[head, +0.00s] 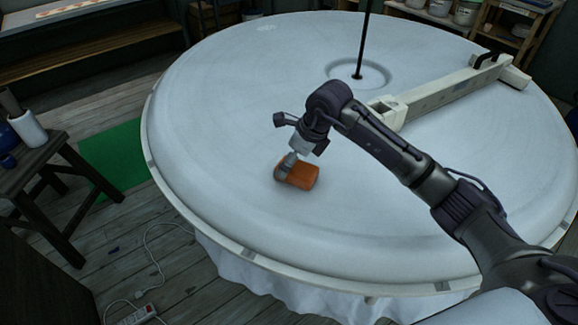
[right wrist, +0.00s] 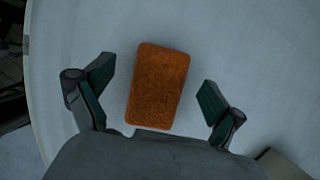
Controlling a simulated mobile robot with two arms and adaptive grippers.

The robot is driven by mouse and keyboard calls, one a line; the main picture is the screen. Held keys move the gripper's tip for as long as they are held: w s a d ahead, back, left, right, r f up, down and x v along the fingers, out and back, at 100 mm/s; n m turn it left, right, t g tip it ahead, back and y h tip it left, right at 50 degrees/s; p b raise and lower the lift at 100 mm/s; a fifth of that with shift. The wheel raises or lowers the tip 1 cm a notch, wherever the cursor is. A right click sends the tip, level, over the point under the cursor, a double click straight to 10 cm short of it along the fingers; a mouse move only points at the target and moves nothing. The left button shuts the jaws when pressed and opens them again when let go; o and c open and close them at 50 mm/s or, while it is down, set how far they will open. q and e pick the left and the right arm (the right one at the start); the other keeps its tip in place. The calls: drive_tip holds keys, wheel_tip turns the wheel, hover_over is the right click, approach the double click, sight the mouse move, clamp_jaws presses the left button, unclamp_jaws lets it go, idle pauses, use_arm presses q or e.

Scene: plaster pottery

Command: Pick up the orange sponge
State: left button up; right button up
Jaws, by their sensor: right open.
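The orange sponge (head: 304,174) lies flat on the large round white plaster table (head: 230,110), toward its near side. My right gripper (head: 284,172) is at the sponge's left end in the head view and hides part of it. In the right wrist view the sponge (right wrist: 158,84) sits between the two spread fingers of the right gripper (right wrist: 156,95). There is a gap on each side, and the gripper is open and holds nothing. My left gripper is not in view.
A pale beam (head: 440,95) lies across the table at the right, near a thin dark upright rod (head: 363,40). A dark wooden stool (head: 35,165) stands at the left by a green mat (head: 117,158). A power strip (head: 142,314) and cable lie on the floor. The table around the sponge is clear.

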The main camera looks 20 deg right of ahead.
drive_tip(key=x, duration=0.3)
drive_tip(key=shift+w+a+f+p, duration=0.1)
drive_tip(key=shift+w+p, duration=0.05)
drive_tip(key=shift+p, duration=0.2)
drive_tip(key=shift+c, duration=0.2)
drive_tip(key=c, duration=1)
